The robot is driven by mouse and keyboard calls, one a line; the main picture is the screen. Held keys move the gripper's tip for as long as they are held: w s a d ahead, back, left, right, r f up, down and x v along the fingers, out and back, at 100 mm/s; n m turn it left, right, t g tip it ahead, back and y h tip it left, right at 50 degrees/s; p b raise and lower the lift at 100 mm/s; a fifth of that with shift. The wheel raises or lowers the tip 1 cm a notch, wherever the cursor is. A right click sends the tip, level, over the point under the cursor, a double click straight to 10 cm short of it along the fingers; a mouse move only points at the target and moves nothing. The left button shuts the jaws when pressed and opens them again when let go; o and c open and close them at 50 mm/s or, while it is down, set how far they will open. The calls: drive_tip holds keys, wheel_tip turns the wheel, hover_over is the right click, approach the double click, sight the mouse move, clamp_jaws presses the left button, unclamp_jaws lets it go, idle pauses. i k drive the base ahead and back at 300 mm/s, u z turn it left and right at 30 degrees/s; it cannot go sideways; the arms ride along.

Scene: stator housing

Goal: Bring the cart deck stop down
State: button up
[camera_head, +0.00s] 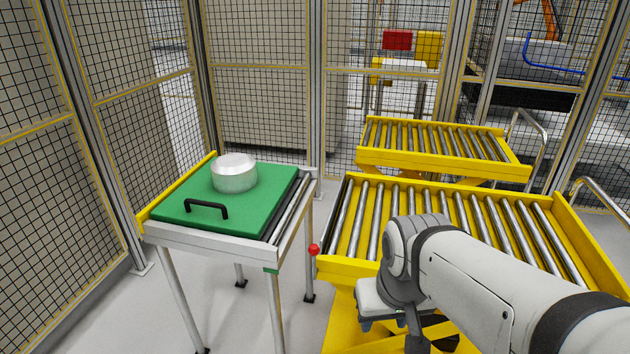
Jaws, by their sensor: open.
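The near yellow cart (345,268) has a deck of steel rollers and stands at the right. A small red knob (314,249) sits at the left front corner of its deck, beside the gap to the green-topped table. It is the only part I can make out that may belong to the deck stop; whether the stop is up or down I cannot tell. My gripper (414,340) is at the bottom, in front of the cart, to the right of and below the knob and apart from it. It is open; its fingertips are mostly hidden or cut off.
A table (222,241) at the left carries a green plate (170,214) with a black handle (206,207) and a metal cylinder (234,174). A second yellow roller cart (440,166) stands behind. Mesh fencing (260,90) closes the back and left.

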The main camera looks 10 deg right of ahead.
sight(314, 250)
drive_tip(key=z, duration=0.75)
drive_tip(key=k, duration=1)
drive_tip(key=u, duration=0.65)
drive_tip(key=i, duration=1)
drive_tip(key=u, duration=0.05)
